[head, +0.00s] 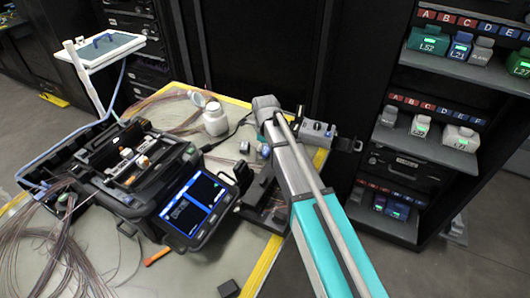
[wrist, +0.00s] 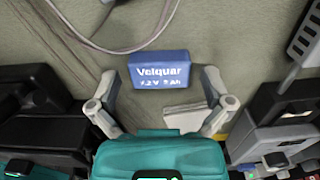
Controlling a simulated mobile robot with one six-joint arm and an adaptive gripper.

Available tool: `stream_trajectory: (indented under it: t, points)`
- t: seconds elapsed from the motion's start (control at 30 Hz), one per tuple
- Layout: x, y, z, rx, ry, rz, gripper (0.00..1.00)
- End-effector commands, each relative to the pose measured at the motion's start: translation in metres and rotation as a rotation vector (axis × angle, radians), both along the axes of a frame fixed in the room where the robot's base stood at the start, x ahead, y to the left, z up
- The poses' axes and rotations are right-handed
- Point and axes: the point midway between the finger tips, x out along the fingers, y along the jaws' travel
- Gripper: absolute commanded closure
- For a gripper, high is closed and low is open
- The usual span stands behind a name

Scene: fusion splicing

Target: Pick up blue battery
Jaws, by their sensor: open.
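The blue battery (wrist: 160,70) has white lettering that reads "Velquar" and lies on the grey-green mat in the wrist view. My gripper (wrist: 160,92) is open, with its grey fingers apart on the left and right of the battery's near end. I see no finger touching the battery. How far the fingers are above the mat is hard to tell. In the head view my arm hides the fingers, and I cannot make out the battery for sure.
A pale block (wrist: 185,118) lies just nearer than the battery. Dark equipment stands on both sides. In the head view, the fusion splicer (head: 150,180) and a white bottle (head: 215,119) are left of my arm, with shelves (head: 440,150) at the right.

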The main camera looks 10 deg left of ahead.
Motion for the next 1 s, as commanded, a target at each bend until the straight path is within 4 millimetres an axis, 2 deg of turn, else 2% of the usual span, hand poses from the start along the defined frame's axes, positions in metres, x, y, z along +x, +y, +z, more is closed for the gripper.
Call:
stream_trajectory:
  t: [0.07,0.47,0.5,1.0]
  points:
    - [0.0,0.0,0.0,0.0,0.0,0.0,0.0]
    - [0.0,0.0,0.0,0.0,0.0,0.0,0.74]
    - [0.0,0.0,0.0,0.0,0.0,0.0,0.77]
    - [0.0,0.0,0.0074,0.0,0.0,0.0,0.77]
